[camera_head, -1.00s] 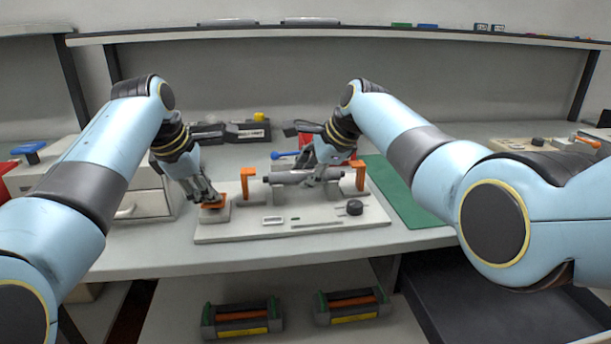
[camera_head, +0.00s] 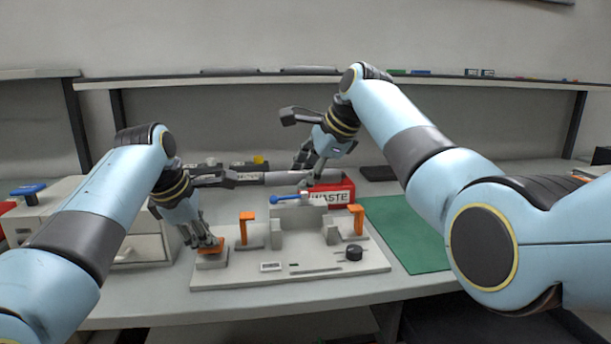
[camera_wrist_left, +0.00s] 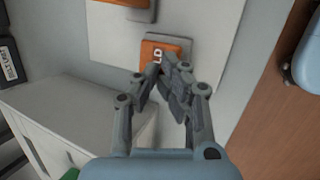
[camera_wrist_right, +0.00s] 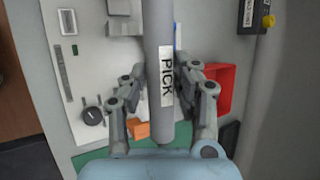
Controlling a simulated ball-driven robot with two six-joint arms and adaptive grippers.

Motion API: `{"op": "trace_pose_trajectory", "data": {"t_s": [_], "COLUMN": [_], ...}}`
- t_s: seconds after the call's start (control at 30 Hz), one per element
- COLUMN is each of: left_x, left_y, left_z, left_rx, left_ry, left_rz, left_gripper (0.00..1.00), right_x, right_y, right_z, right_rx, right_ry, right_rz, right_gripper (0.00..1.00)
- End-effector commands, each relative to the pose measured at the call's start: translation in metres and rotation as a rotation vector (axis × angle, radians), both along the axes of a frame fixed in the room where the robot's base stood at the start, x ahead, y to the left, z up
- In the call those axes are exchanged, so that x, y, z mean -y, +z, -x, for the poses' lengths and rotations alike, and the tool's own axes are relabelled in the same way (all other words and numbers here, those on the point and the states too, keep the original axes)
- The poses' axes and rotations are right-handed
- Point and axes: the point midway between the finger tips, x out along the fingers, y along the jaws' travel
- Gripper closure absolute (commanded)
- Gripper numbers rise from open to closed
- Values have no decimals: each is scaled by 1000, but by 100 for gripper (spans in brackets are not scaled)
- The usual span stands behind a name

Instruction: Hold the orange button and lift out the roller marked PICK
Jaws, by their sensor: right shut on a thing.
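The orange button (camera_head: 211,245) sits on a grey block at the left end of the pale base plate (camera_head: 232,277). My left gripper (camera_head: 208,240) is shut with its fingertips on the button; the left wrist view shows the button (camera_wrist_left: 182,46) with part of its lettering covered. The grey roller (camera_head: 285,179) is level in the air above the plate, clear of its two grey supports (camera_head: 277,232). My right gripper (camera_head: 308,180) is shut around it. In the right wrist view the roller (camera_wrist_right: 158,30) bears a white PICK label between the fingers.
Orange upright latches (camera_head: 248,229) and (camera_head: 356,222) flank the empty supports. A red WASTE bin (camera_head: 340,187) and a blue-handled tool (camera_head: 287,199) are behind the plate. A dark knob (camera_head: 354,253) is at its front right. A green mat (camera_head: 405,235) lies clear to the right.

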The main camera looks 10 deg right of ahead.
Motion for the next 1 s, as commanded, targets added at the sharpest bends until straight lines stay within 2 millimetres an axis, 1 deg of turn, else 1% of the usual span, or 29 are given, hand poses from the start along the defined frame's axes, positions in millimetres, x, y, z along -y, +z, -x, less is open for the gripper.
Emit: {"op": "trace_pose_trajectory", "data": {"t_s": [0.07, 1.0], "left_x": [0, 0], "left_y": [2, 70], "left_z": [1, 0], "left_rx": [-4, 0], "left_ry": [0, 0], "left_rz": [0, 0], "left_gripper": [100, 100], "right_x": [0, 0], "right_y": [6, 89], "right_z": [0, 0], "right_rx": [2, 19], "right_ry": [0, 0], "right_rz": [0, 0], "right_gripper": [100, 100]}}
